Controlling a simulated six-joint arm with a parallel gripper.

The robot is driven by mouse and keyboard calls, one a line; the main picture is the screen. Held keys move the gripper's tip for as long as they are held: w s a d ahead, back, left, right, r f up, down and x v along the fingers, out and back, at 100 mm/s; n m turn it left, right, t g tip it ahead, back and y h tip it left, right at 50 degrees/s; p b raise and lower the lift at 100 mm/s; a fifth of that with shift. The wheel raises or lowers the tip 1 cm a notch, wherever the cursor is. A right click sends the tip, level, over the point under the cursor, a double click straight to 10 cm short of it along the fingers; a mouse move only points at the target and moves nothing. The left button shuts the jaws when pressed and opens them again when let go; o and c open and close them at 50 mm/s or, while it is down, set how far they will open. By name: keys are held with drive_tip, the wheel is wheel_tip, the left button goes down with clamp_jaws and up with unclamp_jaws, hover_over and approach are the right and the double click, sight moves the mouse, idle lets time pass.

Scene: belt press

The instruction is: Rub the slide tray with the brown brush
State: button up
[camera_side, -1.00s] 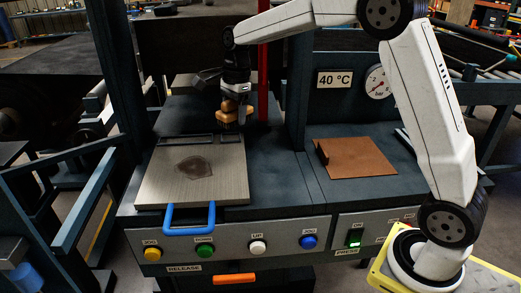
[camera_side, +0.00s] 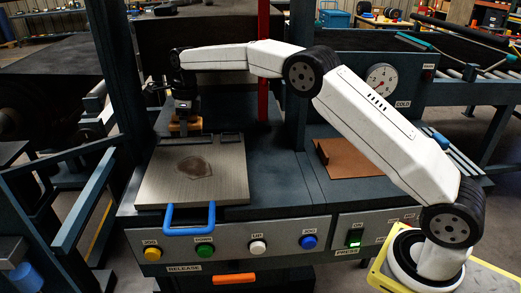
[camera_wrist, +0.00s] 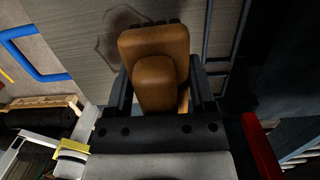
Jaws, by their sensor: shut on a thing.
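The slide tray (camera_side: 225,178) is a flat grey metal plate with a blue handle (camera_side: 190,229) at its front. A dark, irregular stain (camera_side: 194,167) lies near its middle. My gripper (camera_side: 186,112) is shut on the brown brush (camera_side: 186,127), over the tray's back edge in the side view. I cannot tell whether the brush touches the tray. In the wrist view, the brush (camera_wrist: 154,78) sits between the two dark fingers of my gripper (camera_wrist: 161,98). The tray (camera_wrist: 70,30) shows behind it, and the brush covers part of the stain (camera_wrist: 118,32).
A red post (camera_side: 264,60) stands behind and right of the tray. A dark upright column (camera_side: 299,90) is farther right. A brown angled plate (camera_side: 345,160) lies on the right deck. Several coloured buttons (camera_side: 258,246) line the front panel.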

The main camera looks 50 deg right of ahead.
drive_tip(key=shift+w+a, duration=0.1)
drive_tip(key=shift+w, duration=0.05)
drive_tip(key=shift+f, duration=0.2)
